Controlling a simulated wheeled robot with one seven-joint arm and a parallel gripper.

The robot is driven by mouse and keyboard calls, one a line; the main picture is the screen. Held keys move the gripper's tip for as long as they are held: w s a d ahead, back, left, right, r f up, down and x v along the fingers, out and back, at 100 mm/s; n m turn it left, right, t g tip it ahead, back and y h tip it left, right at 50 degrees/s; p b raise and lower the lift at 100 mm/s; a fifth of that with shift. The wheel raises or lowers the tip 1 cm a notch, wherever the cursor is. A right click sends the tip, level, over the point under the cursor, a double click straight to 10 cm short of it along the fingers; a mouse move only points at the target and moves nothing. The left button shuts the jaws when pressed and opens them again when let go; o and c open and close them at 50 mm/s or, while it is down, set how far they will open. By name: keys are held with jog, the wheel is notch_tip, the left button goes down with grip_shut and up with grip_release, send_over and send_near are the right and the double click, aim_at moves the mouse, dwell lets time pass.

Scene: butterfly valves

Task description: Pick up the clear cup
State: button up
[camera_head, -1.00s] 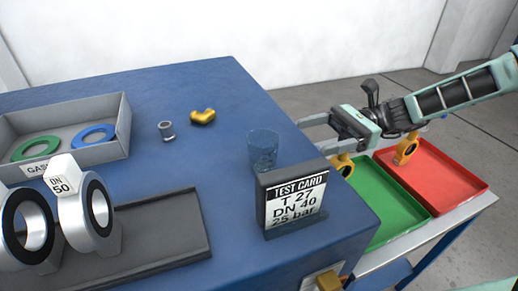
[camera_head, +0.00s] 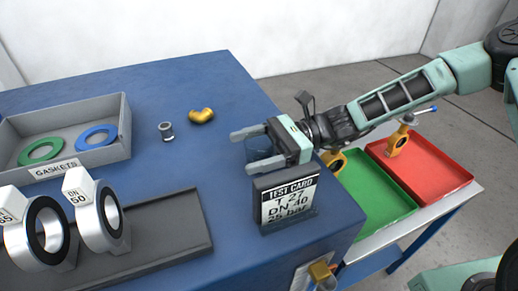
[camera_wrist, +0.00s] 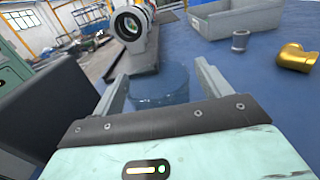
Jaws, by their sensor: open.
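The clear cup (camera_head: 262,148) stands on the blue table, partly hidden by my gripper in the head view. It is see-through with a bluish tint. In the wrist view the cup (camera_wrist: 160,84) shows ahead of the palm, between the two spread fingers. My gripper (camera_head: 236,150) is open and points left across the table; its fingertips in the wrist view (camera_wrist: 160,72) lie on either side of the cup. I cannot tell whether either finger touches it.
The test card stand (camera_head: 286,203) is close in front of the gripper. The gasket tray (camera_head: 66,165) and ring-shaped valves (camera_head: 104,217) are left. Green (camera_head: 372,212) and red (camera_head: 440,187) trays stand right.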

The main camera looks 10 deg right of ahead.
jog(key=shift+a, duration=0.2)
jog(key=c, duration=1.1)
jog(key=shift+o, duration=0.2)
jog(key=shift+r, duration=0.1)
